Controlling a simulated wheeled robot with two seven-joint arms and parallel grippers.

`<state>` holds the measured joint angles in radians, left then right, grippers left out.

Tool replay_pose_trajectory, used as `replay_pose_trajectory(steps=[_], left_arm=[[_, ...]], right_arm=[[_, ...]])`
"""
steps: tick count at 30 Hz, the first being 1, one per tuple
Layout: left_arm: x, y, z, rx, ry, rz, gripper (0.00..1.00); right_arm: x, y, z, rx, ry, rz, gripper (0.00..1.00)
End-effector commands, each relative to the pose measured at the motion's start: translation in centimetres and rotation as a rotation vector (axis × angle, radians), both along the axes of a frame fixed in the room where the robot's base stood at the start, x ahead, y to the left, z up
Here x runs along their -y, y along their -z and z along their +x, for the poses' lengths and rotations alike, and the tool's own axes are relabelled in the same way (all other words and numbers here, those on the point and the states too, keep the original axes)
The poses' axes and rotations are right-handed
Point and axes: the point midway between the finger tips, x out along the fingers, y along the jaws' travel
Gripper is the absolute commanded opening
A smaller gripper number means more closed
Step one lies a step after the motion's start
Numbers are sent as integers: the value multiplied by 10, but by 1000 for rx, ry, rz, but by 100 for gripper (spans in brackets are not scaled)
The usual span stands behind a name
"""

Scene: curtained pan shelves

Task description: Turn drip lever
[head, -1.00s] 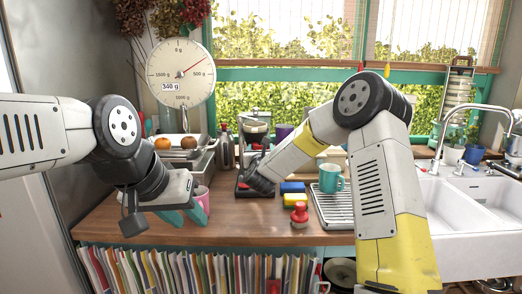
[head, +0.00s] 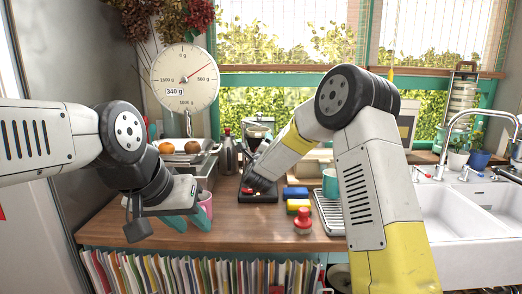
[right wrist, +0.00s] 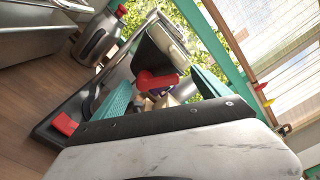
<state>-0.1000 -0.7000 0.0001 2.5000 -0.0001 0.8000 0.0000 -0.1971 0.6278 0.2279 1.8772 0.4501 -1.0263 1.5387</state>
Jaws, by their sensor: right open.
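A coffee machine (head: 257,132) with a dark base stands at the back of the wooden counter. In the right wrist view its dark body (right wrist: 152,64) shows tilted, with a red lever-like part (right wrist: 154,84) on it and a red switch (right wrist: 66,124) on the base. My right gripper (right wrist: 161,92) is open; its teal fingers appear on either side of the red lever-like part, and I cannot tell whether they touch it. In the head view my right wrist hides the machine's lower front. My left gripper (head: 187,220) is open and empty over the counter's left part.
A pink cup (head: 206,199) stands by my left gripper. Blue and yellow sponges (head: 297,205), a red-topped brush (head: 303,221) and a teal mug (head: 330,183) are right of the machine. A steel flask (right wrist: 98,38) stands beside it. A scale (head: 185,78) is at back left.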

Motion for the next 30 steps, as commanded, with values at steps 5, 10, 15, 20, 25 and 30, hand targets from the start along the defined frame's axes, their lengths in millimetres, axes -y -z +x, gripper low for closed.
replay_pose_trajectory(steps=[5, 10, 15, 20, 25, 30], left_arm=[[0, 0, 0, 0, 0, 0, 36], [0, 0, 0, 0, 0, 0, 36], [0, 0, 0, 0, 0, 0, 36], [0, 0, 0, 0, 0, 0, 36], [0, 0, 0, 0, 0, 0, 36], [0, 0, 0, 0, 0, 0, 36]], right_arm=[[-1, 1, -1, -1, -2, 1, 86], [-1, 0, -5, -1, -2, 2, 86], [-1, 0, -12, -2, -3, 2, 86], [-2, 1, -19, -3, -4, 2, 86], [-2, 1, -21, -3, -3, 2, 86], [-2, 1, -21, -3, -3, 2, 86]])
